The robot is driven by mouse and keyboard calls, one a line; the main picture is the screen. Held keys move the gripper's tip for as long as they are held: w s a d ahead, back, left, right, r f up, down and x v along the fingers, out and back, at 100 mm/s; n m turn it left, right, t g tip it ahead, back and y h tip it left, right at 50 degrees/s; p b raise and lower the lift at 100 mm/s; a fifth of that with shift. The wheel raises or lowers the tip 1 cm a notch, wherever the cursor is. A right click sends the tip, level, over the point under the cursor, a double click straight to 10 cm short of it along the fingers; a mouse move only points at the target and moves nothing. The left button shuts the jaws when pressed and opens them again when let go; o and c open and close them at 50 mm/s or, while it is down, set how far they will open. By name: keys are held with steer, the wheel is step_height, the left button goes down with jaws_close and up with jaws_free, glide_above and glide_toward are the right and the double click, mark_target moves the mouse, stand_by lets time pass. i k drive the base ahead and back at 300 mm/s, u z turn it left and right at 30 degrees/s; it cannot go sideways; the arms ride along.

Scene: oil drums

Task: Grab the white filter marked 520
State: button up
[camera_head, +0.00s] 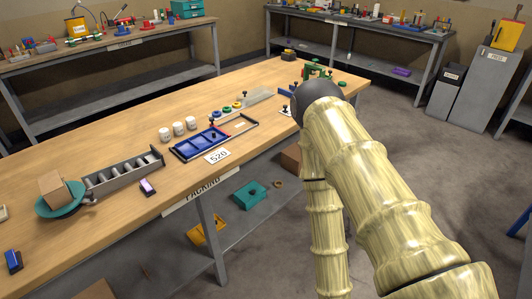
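A white card marked 520 (217,156) lies at the table's front edge, before a blue tray (198,143) in a dark frame, just right of the cylinders. My pale yellow arm fills the right side. My gripper is not visible, so its state and position are hidden.
A grey divided bin (124,173) and a teal dish (62,201) bearing a brown box are at left. Colored rings (227,109) and a green device (318,70) sit farther right. A lower shelf holds a teal box (250,195). Grey floor is open at right.

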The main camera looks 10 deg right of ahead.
mark_target(177, 127)
steer(key=z, duration=0.05)
steer(key=k, duration=0.55)
steer(key=u, duration=0.4)
steer(key=i, duration=1.55)
steer(key=z, duration=0.3)
